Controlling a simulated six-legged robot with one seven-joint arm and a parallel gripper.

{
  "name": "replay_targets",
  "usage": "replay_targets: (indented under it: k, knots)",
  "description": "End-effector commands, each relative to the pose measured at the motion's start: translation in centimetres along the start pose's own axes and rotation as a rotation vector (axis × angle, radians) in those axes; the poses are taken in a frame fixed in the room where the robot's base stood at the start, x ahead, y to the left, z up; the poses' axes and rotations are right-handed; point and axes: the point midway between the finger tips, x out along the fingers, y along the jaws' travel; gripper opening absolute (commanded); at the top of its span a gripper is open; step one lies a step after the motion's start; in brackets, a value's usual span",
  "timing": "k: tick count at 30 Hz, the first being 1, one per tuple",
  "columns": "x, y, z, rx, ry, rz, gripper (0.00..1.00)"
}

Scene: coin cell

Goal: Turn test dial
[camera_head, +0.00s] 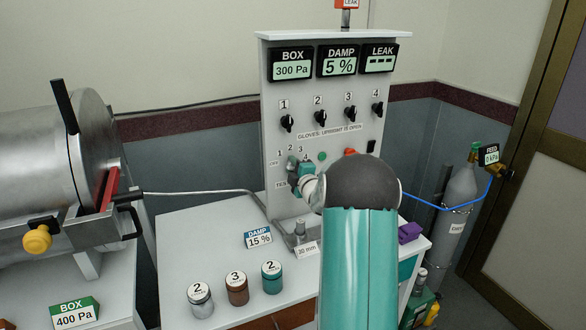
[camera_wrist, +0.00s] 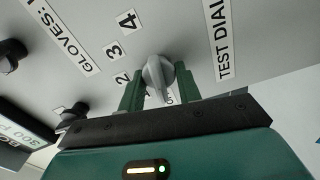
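The test dial is a grey pointer knob (camera_wrist: 158,75) on the white panel, with the numbers 2, 3 and 4 beside it and a "TEST DIAL" label (camera_wrist: 222,40). My gripper (camera_wrist: 159,82) has one green finger on each side of the knob in the wrist view. Gaps show between the knob's narrow handle and the fingers, so it looks open around it; contact at the tips is hard to tell. In the head view my gripper (camera_head: 298,171) is at the panel's lower left and hides most of the dial.
Above the dial are several black glove knobs (camera_head: 318,116) and BOX, DAMP (camera_head: 339,61) and LEAK displays. Below, a white bench (camera_head: 185,245) holds several numbered jars (camera_head: 237,289) and a DAMP 15 % card (camera_head: 258,237). A metal chamber (camera_head: 30,150) stands left, a gas cylinder (camera_head: 461,185) right.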

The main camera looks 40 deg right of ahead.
Motion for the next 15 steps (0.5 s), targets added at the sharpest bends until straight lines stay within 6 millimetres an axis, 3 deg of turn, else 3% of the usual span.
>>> replay_targets:
  k: [15]
  knots:
    - [-0.01,0.09,-0.01,0.12,0.0,0.0,0.11]
